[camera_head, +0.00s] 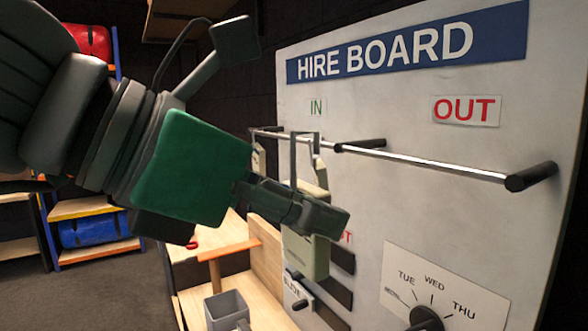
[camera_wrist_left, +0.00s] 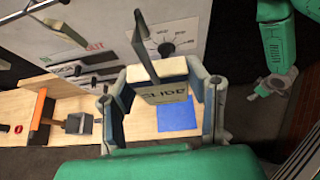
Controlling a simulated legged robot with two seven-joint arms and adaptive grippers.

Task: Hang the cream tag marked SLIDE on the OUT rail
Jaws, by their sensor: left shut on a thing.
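The cream tag (camera_head: 307,256) is in my left gripper (camera_head: 322,216), whose fingers are shut on its sides. In the left wrist view the tag (camera_wrist_left: 160,90) reads SLIDE and sits between both fingers (camera_wrist_left: 162,108), its grey hook pointing up. In the head view the hook overlaps the IN rail's line near its right end; I cannot tell whether they touch. The OUT rail (camera_head: 430,163) is a bare metal bar with black ends, right of the tag, under the red OUT label (camera_head: 466,110). My right gripper (camera_wrist_left: 271,86) shows small in the left wrist view; its jaws are unclear.
The white hire board (camera_head: 375,95) stands at the right. Another cream tag (camera_head: 258,160) hangs near the IN rail's left end. A day dial (camera_head: 428,318) sits below the OUT rail. A wooden bench (camera_head: 200,240) with a grey cup (camera_head: 227,308) is below. Shelves stand far left.

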